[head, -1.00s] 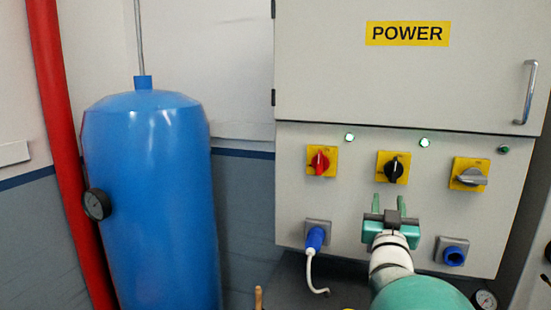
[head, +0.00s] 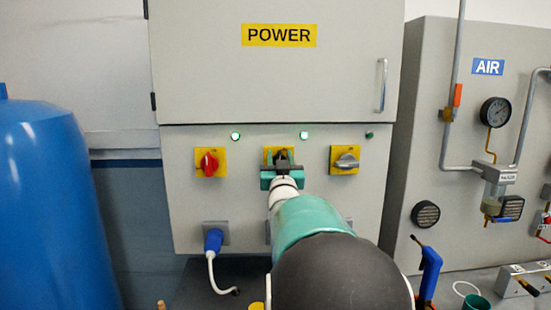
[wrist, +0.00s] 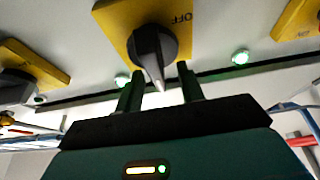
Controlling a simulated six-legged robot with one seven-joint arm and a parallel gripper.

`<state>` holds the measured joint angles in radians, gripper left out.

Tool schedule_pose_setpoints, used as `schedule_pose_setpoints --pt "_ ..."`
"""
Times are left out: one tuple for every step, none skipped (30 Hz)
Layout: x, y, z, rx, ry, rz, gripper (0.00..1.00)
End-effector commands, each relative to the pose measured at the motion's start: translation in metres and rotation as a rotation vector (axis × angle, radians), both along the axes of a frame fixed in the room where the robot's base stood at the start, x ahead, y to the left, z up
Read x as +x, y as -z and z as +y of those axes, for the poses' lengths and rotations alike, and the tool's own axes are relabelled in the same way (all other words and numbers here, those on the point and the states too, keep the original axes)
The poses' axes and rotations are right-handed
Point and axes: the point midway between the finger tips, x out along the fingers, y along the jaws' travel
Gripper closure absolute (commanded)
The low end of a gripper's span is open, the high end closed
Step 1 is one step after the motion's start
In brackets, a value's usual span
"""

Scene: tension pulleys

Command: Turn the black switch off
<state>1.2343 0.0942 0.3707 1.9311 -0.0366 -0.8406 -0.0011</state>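The black switch (head: 281,154) is a rotary knob on a yellow plate in the middle of the row on the grey POWER cabinet. My gripper (head: 281,168) is right in front of it and covers its lower part. In the wrist view the black knob (wrist: 152,46) shows close up, with "OFF" printed on its plate beside it. The two fingers of my gripper (wrist: 159,88) are apart, one to each side of the knob's narrow tip. I cannot tell whether they touch it.
A red switch (head: 208,162) is to the left and a grey switch (head: 346,159) to the right. Two lamps glow, above the red (head: 235,136) and near the black (head: 304,135); the third (head: 369,135) is dark. A blue plug (head: 213,240) hangs below. A blue tank (head: 50,200) stands left.

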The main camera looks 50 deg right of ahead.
Motion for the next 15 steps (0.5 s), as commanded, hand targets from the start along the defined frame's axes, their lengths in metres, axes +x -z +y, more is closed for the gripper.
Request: schedule_pose_setpoints --pt "0.0018 -0.0009 -0.0025 0.0 0.0 0.0 0.62" --pt "0.0025 -0.0016 -0.0031 0.0 0.0 0.0 0.62" --pt "0.003 -0.002 -0.0037 0.0 0.0 0.0 0.62" --pt "0.0032 -0.0022 -0.0039 0.0 0.0 0.0 0.62" --pt "0.0033 -0.0022 -0.0039 0.0 0.0 0.0 0.62" --pt "0.0033 -0.0023 -0.0039 -0.001 0.0 0.001 0.62" --pt "0.0032 -0.0023 -0.0038 -0.001 0.0 0.001 0.62" --pt "0.0032 -0.0023 -0.0038 0.0 0.0 0.0 0.62" --pt "0.0031 -0.0023 -0.0038 0.0 0.0 0.0 0.62" --pt "0.0031 -0.0023 -0.0038 0.0 0.0 0.0 0.62" --pt "0.003 -0.0022 -0.0038 0.0 0.0 0.0 0.68" --pt "0.0031 -0.0021 -0.0038 0.0 0.0 0.0 0.76" --pt "0.0031 -0.0021 -0.0038 0.0 0.0 0.0 0.81" --pt "0.003 -0.002 -0.0037 0.0 0.0 0.0 0.87" --pt "0.003 -0.0018 -0.0039 0.001 0.0 0.001 0.95"
